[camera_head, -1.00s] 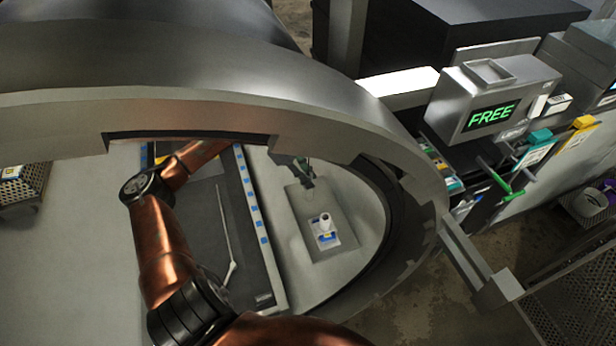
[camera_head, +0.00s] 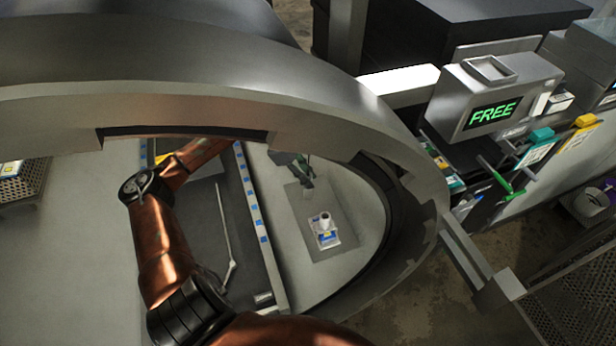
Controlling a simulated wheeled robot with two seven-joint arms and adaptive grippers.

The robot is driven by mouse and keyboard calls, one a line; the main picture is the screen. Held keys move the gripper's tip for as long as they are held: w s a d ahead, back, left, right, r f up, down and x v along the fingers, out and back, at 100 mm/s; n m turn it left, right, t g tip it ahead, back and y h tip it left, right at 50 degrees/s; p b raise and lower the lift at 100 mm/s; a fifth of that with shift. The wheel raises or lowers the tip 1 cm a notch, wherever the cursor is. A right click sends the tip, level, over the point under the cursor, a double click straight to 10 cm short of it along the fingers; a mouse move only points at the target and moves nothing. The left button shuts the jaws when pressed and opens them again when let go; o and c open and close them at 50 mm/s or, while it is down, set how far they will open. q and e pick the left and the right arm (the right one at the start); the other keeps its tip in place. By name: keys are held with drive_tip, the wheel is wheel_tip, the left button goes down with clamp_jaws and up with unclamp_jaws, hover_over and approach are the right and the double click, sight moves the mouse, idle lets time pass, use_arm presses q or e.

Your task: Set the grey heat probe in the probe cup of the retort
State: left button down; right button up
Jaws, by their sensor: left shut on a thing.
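My left arm's copper links reach into the round retort opening, and part of the arm is hidden behind the rim. My left gripper (camera_head: 307,181) is small and dark in the view, inside the opening. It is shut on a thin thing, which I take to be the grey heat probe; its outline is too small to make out. The probe cup (camera_head: 325,219) is a white, upright cylinder on a small block with blue and yellow marks. The gripper is above it in the picture, and a gap shows between them. My right gripper is not in view.
The thick metal retort rim (camera_head: 425,175) curves closely around the arm. A dark tray edged with blue squares (camera_head: 256,222) lies left of the cup. A perforated basket (camera_head: 25,185) is at far left. A grey box reading FREE (camera_head: 493,110) stands outside at right.

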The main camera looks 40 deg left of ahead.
use_arm(q)
drive_tip(key=c, duration=1.6)
unclamp_jaws()
drive_tip(key=shift+a, duration=0.1)
drive_tip(key=v, duration=1.1)
drive_tip(key=shift+s+a+r, duration=0.1)
drive_tip(key=shift+a+r, duration=0.05)
drive_tip(key=shift+r, duration=0.2)
